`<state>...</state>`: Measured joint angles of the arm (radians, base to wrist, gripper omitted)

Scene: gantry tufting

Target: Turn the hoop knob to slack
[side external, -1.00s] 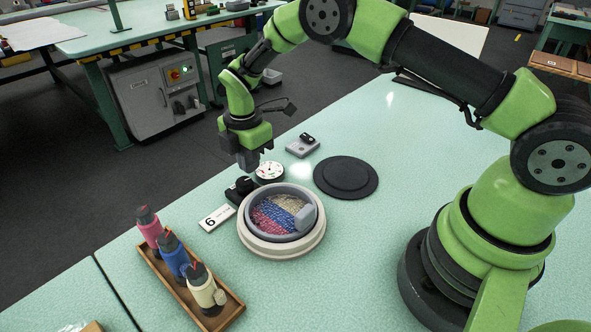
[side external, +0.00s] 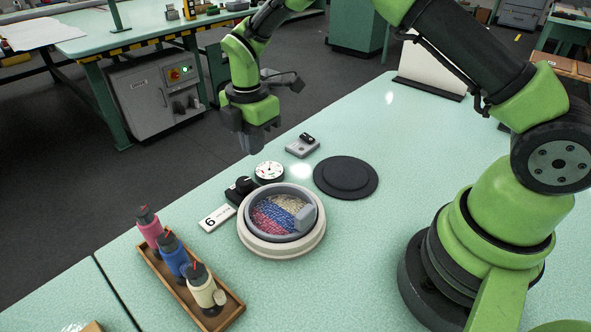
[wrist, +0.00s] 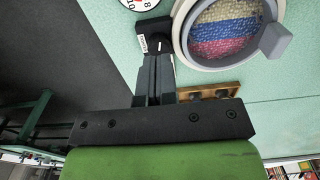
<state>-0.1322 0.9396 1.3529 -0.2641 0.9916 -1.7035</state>
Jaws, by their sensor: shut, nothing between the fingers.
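The black hoop knob (side external: 244,184) sits on a small dark block at the back left of the round hoop (side external: 267,245). The hoop is a pale ring framing tufted stripes of beige, blue and red. A white round gauge (side external: 269,172) with a needle stands just behind the knob; its reading is too small to tell. My gripper (side external: 256,150) is shut and empty, pointing down in the air above and behind the knob, apart from it. In the wrist view its fingers (wrist: 155,60) partly overlap the knob block (wrist: 155,27), and the hoop (wrist: 185,45) is to the right.
A wooden tray (side external: 232,311) holds pink, blue and cream bottles at the front left. A black disc (side external: 346,178) and a small grey device (side external: 303,146) lie at the back.

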